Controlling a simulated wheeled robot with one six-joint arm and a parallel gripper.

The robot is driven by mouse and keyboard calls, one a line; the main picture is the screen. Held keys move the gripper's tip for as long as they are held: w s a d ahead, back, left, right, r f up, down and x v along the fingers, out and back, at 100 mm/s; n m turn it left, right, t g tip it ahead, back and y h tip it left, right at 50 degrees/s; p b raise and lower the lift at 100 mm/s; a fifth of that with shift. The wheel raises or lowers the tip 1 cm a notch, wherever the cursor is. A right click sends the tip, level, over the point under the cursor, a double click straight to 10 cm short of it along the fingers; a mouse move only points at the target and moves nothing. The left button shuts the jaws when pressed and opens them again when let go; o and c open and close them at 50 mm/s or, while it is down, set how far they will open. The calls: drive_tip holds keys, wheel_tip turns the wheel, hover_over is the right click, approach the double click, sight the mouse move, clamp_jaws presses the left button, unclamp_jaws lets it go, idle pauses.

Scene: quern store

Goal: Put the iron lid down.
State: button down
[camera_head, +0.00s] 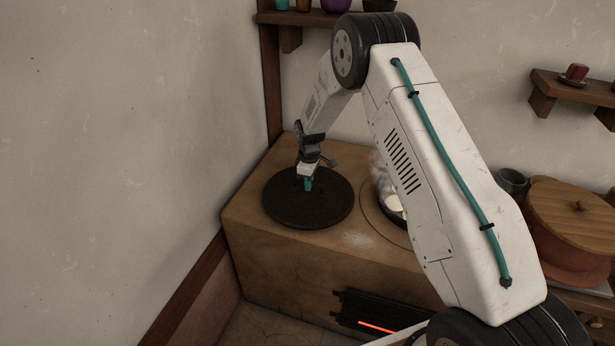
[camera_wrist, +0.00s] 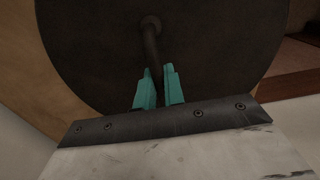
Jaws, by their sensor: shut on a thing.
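The iron lid (camera_head: 328,213) is a dark round disc at the left of the stove top (camera_head: 258,228). It fills much of the wrist view (camera_wrist: 215,50), where its bar handle (camera_wrist: 151,42) runs down between my teal fingers. My gripper (camera_head: 308,184) is over the lid's middle, and in the wrist view its fingertips (camera_wrist: 157,75) are shut on the handle. The lid looks level and on or very close to the stove top; I cannot tell if it touches all round.
Right of the lid is an opening in the stove top with steam and something pale in it (camera_head: 396,202), partly hidden by my arm. A dark fire door (camera_head: 375,312) with a red glow is in the stove front. A large lidded pot (camera_head: 570,215) and a grey mug (camera_head: 512,181) stand at right.

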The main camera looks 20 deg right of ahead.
drive_tip(key=shift+w, duration=0.1)
drive_tip(key=c, duration=1.5)
unclamp_jaws()
drive_tip(key=shift+f, duration=0.1)
wheel_tip(320, 180, up, 12)
drive_tip(key=s+d+r+m, duration=0.1)
drive_tip(key=s+r+m, duration=0.1)
drive_tip(key=s+r, duration=0.9)
drive_tip(key=s+d+r+m, duration=0.1)
drive_tip(key=s+r+m, duration=0.2)
drive_tip(key=s+r, duration=0.75)
drive_tip(key=s+r+m, duration=0.2)
drive_tip(key=s+m, duration=0.1)
drive_tip(key=s, duration=1)
drive_tip(key=s+r+m+t, duration=0.1)
drive_tip(key=s+r+m, duration=0.1)
drive_tip(key=s, duration=1.2)
drive_tip(key=shift+s+d+r+m, duration=0.25)
drive_tip(key=shift+r+m, duration=0.15)
drive_tip(key=shift+r, duration=0.25)
